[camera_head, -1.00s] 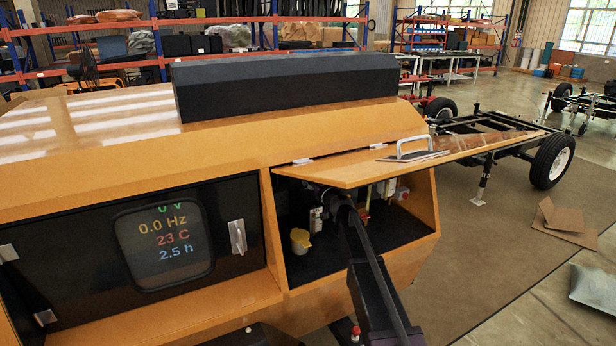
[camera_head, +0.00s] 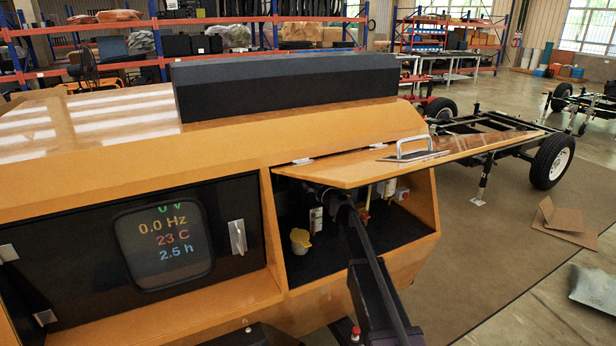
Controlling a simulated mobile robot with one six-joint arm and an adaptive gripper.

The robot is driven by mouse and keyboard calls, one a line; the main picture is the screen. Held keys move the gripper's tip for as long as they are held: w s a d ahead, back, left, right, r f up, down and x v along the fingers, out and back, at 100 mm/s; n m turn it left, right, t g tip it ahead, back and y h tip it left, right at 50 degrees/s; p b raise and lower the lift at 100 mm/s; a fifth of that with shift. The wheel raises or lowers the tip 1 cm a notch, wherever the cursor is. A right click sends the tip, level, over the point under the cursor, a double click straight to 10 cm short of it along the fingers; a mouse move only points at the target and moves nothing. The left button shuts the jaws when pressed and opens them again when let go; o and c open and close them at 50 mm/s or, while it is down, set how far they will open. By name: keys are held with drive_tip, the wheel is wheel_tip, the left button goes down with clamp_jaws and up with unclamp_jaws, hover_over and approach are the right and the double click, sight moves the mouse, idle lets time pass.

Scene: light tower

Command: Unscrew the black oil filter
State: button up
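My arm reaches from the bottom of the view up into the open compartment (camera_head: 410,225) of the orange light tower. My gripper (camera_head: 334,199) is at the far end of the arm, in the dark under the raised door. Its fingers are hidden or too dark to make out, so I cannot tell whether they are open or shut. I cannot make out the black oil filter against the dark inside; the arm and door block much of that area.
A yellow cap (camera_head: 300,241) and a small white part (camera_head: 316,219) are left of my arm inside the compartment. A display panel (camera_head: 165,243) is at the left.

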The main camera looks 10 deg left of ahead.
drive_tip(key=n, duration=0.4)
drive_tip(key=shift+w+n, duration=0.1)
drive_tip(key=shift+n, duration=0.3)
drive_tip(key=shift+d+n, duration=0.1)
drive_tip(key=shift+n, duration=2.5)
drive_tip(key=o, duration=1.1)
drive_tip(key=shift+f, duration=0.1)
drive_tip(key=shift+m, duration=2.6)
